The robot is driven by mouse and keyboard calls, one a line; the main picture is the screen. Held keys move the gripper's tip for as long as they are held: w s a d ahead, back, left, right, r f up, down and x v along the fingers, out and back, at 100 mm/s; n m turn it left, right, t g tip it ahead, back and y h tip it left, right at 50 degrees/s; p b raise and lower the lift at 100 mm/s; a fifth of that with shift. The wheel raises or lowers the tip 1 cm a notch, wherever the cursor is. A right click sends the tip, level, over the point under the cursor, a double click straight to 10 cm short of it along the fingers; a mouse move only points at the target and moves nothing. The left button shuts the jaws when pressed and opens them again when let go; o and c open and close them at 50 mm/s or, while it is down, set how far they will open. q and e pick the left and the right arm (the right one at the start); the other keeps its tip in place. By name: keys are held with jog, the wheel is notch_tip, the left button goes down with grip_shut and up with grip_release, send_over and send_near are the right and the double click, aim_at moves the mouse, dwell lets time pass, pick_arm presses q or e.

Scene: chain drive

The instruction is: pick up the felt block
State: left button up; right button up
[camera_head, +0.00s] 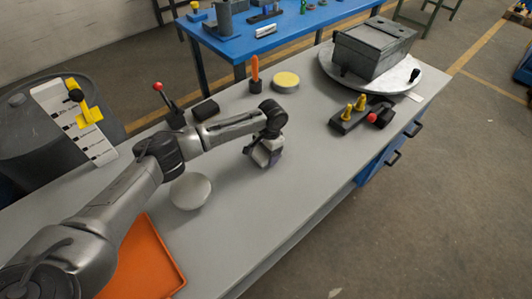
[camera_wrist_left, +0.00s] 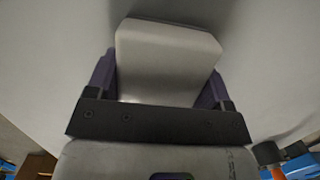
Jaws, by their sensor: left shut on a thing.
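The felt block (camera_wrist_left: 165,60) is a pale grey-white block. In the left wrist view it fills the space between the two dark purple fingers of my left gripper (camera_wrist_left: 160,88). In the head view my left gripper (camera_head: 264,155) points down over the middle of the grey workbench, shut on the block, which shows as a small pale patch (camera_head: 261,157) partly hidden by the gripper. Whether the block touches the bench or hangs just above it I cannot tell. My right gripper is not in view.
On the workbench (camera_head: 310,150) are a pale round disc (camera_head: 190,191), an orange tray (camera_head: 150,265), a yellow-topped disc (camera_head: 286,81) and an orange-handled tool (camera_head: 255,70). A dark box (camera_head: 372,50) stands on a round plate. A black fixture (camera_head: 347,119) holds yellow pegs. The front middle is clear.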

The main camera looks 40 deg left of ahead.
pick_arm(q)
jog(key=shift+c, duration=0.9)
jog(key=shift+b, duration=0.7)
notch_tip(320, 180, up, 5)
jog(key=shift+r+p, duration=0.1)
jog(key=shift+p, duration=1.1)
jog(key=d+r+p, duration=0.2)
jog(key=d+r, duration=0.4)
jog(key=d, duration=0.5)
jog(key=shift+d+r+p, duration=0.15)
jog(key=shift+d+p, duration=0.2)
jog(key=shift+p, duration=0.05)
jog(key=shift+w, duration=0.1)
